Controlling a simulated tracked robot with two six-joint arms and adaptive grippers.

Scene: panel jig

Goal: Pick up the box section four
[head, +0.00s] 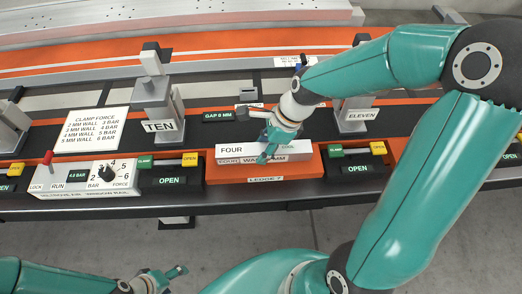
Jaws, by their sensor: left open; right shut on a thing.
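The box section four (232,151) is a pale bar labelled "FOUR" with wall text partly hidden by my gripper. It lies on the orange ledge (222,173) labelled "LEDGE 7". My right gripper (264,157) reaches down over the bar from the upper right and is shut on it near its middle. I cannot tell whether the bar is clear of the ledge. My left gripper (178,271) is open and empty, low in the view in front of the bench, away from the bar.
A control box (75,186) with knob and red lever stands left of the ledge. "OPEN" panels (170,181) flank the ledge. Clamp posts TEN (155,95) and ELEVEN (352,110) stand behind. A clamp force sign (95,130) lies at left. Floor shows in front.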

